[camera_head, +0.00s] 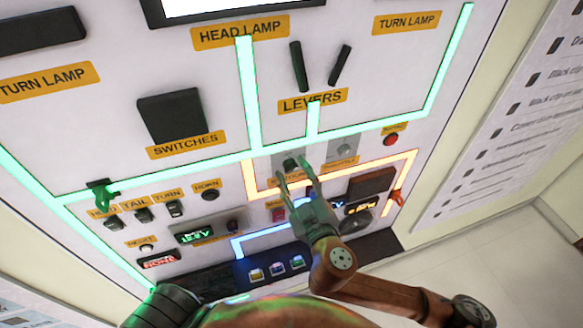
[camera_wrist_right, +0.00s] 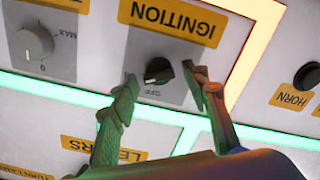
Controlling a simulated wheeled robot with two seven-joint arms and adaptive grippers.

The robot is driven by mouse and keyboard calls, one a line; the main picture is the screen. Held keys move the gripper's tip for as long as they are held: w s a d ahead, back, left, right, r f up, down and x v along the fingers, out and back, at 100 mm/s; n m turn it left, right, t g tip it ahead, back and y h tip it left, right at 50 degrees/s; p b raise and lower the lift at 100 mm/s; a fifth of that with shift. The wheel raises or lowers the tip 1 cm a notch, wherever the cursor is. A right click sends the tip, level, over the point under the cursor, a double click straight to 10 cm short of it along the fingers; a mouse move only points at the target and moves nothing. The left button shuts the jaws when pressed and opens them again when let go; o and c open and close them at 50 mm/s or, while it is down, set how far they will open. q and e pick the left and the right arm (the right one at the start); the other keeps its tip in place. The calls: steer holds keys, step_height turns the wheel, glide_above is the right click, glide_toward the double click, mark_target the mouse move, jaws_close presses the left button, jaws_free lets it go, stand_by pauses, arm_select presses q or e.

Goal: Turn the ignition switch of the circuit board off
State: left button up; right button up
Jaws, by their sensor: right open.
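The ignition switch is a black rotary knob (camera_wrist_right: 158,71) on a grey plate in the right wrist view, under an upside-down yellow "IGNITION" label (camera_wrist_right: 180,18). A small "OFF" mark shows beside it; I cannot tell exactly where the knob points. In the head view the knob (camera_head: 290,164) is small, just by the fingertips. My right gripper (camera_head: 292,166) is open, one finger on each side of the knob. The right wrist view shows gaps between the knob and both fingers. My left gripper is not in view.
A grey dial (camera_wrist_right: 35,42) with a "MAX" mark sits beside the ignition plate. A red button (camera_head: 390,140) is to the right. Lit green, orange and blue lines cross the white board. Two black levers (camera_head: 298,66) stand out above. A green clip (camera_head: 103,194) is at left.

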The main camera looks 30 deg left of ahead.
steer(key=shift+w+a, duration=0.3)
steer(key=shift+a, duration=0.05)
steer(key=c, duration=1.1)
steer(key=shift+n, duration=0.3)
steer(key=n+p, duration=0.1)
steer(key=n, duration=0.4)
steer(key=shift+n+p, duration=0.3)
steer(key=shift+p, duration=0.1)
steer(key=n+p, duration=0.2)
steer(key=n, duration=0.3)
steer(key=shift+f+n, duration=0.1)
steer(key=shift+n, duration=0.2)
